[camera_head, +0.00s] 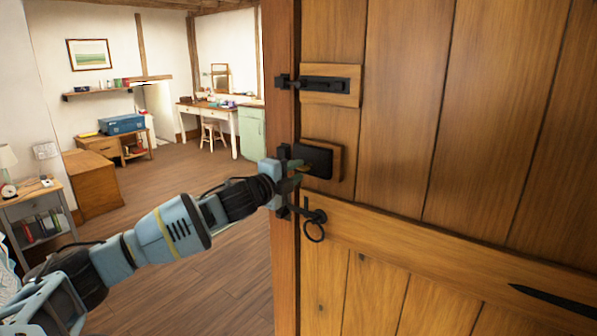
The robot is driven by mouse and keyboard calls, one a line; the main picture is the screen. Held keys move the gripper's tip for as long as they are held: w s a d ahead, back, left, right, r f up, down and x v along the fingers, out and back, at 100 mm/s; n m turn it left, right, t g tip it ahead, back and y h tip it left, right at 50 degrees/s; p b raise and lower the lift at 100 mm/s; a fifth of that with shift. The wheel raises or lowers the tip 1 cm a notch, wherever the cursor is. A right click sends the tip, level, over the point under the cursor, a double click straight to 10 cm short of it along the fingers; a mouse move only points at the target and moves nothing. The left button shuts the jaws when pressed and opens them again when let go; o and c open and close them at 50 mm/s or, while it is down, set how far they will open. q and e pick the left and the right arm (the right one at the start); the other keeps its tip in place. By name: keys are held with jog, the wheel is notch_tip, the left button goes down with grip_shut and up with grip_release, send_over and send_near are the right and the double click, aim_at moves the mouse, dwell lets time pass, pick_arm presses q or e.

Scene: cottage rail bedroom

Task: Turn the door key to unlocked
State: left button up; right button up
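The wooden door (410,120) fills the right of the view. A black lock box (316,160) on a wooden block is fixed near its left edge. My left gripper (297,176) is at the left lower side of the lock box, with its fingers pointing toward the door. A small brass-coloured bit shows by the fingertips and may be the key; the fingers hide most of it, so I cannot tell how it is turned. I cannot tell whether the fingers are closed on it. My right gripper is out of view.
A black bolt (325,84) sits above the lock, and a ring handle (314,231) hangs just below the gripper. The door post (283,270) is close beside my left wrist. Open wooden floor (190,195) lies to the left, with a desk (208,108) and shelf unit (38,215) beyond.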

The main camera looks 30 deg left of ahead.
pick_arm(q)
jog(key=s, duration=0.6)
jog(key=shift+a, duration=0.25)
jog(key=s+d+f+n+g+h, duration=0.1)
jog(key=s+d+f+n, duration=0.15)
jog(key=d+f, duration=0.45)
jog(key=s+d+f+n+g+h, duration=0.1)
jog(key=s+d+f+g, duration=0.15)
jog(key=f, duration=0.85)
jog(key=s+d+f+n+g+h, duration=0.1)
jog(key=s+d+f+n, duration=0.2)
jog(key=f, duration=0.7)
jog(key=s+d+f+n+g, duration=0.1)
jog(key=s+d+f+n, duration=0.1)
jog(key=s+f, duration=0.5)
jog(key=s+d+f+n+g+y, duration=0.1)
jog(key=s+d+f+n, duration=0.2)
jog(key=s, duration=0.9)
jog(key=s+d+f+n+g+y, duration=0.1)
jog(key=s+d+f+n+g, duration=0.1)
jog(key=s+f+n, duration=0.3)
jog(key=s+f, duration=0.4)
jog(key=f, duration=0.1)
jog(key=shift+s+d+f, duration=0.15)
jog(key=shift+d+f, duration=0.2)
